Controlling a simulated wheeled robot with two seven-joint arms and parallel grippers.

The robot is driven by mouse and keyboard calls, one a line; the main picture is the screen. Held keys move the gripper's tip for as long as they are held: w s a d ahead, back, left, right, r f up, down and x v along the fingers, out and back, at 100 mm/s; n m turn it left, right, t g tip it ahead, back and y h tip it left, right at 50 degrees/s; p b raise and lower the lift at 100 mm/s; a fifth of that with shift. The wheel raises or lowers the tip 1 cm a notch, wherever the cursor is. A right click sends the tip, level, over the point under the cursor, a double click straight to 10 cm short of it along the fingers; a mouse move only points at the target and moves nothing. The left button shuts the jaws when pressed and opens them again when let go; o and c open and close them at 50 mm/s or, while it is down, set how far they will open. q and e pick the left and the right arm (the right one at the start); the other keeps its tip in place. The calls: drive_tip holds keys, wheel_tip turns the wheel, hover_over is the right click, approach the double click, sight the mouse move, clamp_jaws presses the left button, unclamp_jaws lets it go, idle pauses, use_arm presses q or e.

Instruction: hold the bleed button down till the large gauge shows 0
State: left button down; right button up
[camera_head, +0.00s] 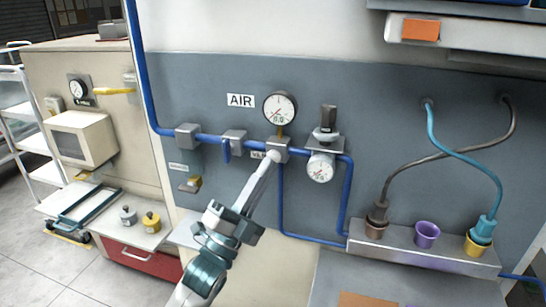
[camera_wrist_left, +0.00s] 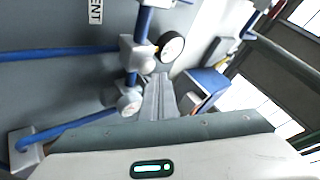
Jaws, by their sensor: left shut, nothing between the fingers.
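The large gauge (camera_head: 280,108) stands on a grey block (camera_head: 279,144) on the blue air pipe, right of the AIR sign. Its small lettering looks like 0.0; the needle is too small to read surely. It also shows edge-on in the left wrist view (camera_wrist_left: 172,46). My left gripper (camera_head: 272,157) is shut and empty, its fingertips at the front of that block, partly over a small label. The bleed button is not distinguishable; the fingertips hide that spot, and I cannot tell whether it is pressed. My right gripper is out of view.
A regulator with a smaller gauge (camera_head: 320,167) sits just right of the block. A blue-handled valve (camera_head: 226,148) is to its left. A metal tray (camera_head: 420,252) with coloured cups and hoses juts out at lower right.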

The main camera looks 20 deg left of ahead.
use_arm(q)
drive_tip(key=shift+s, duration=0.1)
idle(0.3)
drive_tip(key=shift+s+a+p, duration=0.1)
drive_tip(key=shift+s+p, duration=0.4)
drive_tip(key=shift+s, duration=1.95)
drive_tip(key=shift+w+f, duration=0.1)
